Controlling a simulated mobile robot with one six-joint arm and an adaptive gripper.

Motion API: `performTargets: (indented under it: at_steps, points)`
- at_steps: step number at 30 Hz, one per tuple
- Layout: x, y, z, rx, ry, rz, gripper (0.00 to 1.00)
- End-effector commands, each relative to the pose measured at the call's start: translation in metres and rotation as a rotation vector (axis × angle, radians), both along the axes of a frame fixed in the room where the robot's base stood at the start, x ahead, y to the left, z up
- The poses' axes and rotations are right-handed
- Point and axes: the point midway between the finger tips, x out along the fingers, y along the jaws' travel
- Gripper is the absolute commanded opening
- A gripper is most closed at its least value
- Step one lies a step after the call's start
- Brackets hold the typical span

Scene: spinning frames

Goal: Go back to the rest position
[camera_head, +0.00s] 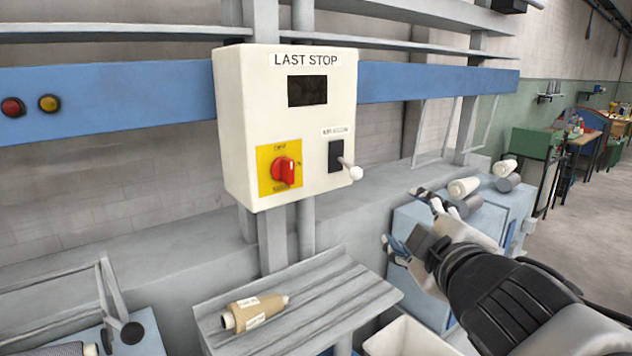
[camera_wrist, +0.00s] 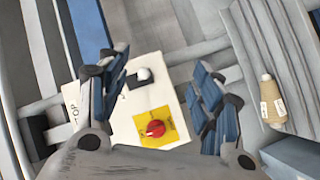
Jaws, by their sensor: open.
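My gripper (camera_head: 402,222) is open and empty in the head view, in front of and to the right of a white control box (camera_head: 238,122) labelled LAST STOP. Its two fingers also show apart in the wrist view (camera_wrist: 158,100), with the control box (camera_wrist: 88,128) beyond them. The box carries a red rotary switch (camera_head: 286,170) on a yellow plate and a black lever switch (camera_head: 336,156) with a white knob (camera_head: 355,173). The red switch (camera_wrist: 155,128) and the white knob (camera_wrist: 144,74) appear between the fingers in the wrist view. I see no contact with either.
A brown labelled bobbin (camera_head: 256,311) lies on a grooved grey shelf (camera_head: 345,300) below the box. Several white and grey spools (camera_head: 464,187) lie on a blue-grey cabinet (camera_head: 515,206) behind my gripper. A blue rail (camera_head: 110,95) runs behind the box. Open floor (camera_head: 590,225) shows at right.

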Motion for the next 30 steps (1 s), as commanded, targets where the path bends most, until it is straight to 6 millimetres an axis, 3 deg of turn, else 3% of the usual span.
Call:
performTargets:
  at_steps: [3, 6, 10, 15, 19, 30]
  points:
    - [-0.042, -0.032, -0.050, 0.236, 0.191, -0.233, 0.60]
    - [-0.090, -0.040, -0.100, 0.438, 0.377, -0.406, 0.60]
    - [-0.155, -0.026, -0.155, 0.652, 0.612, -0.575, 0.60]
    - [-0.212, -0.001, -0.190, 0.804, 0.825, -0.689, 0.60]
    - [-0.230, 0.008, -0.198, 0.843, 0.890, -0.719, 0.60]
    - [-0.230, 0.008, -0.198, 0.843, 0.890, -0.719, 0.60]
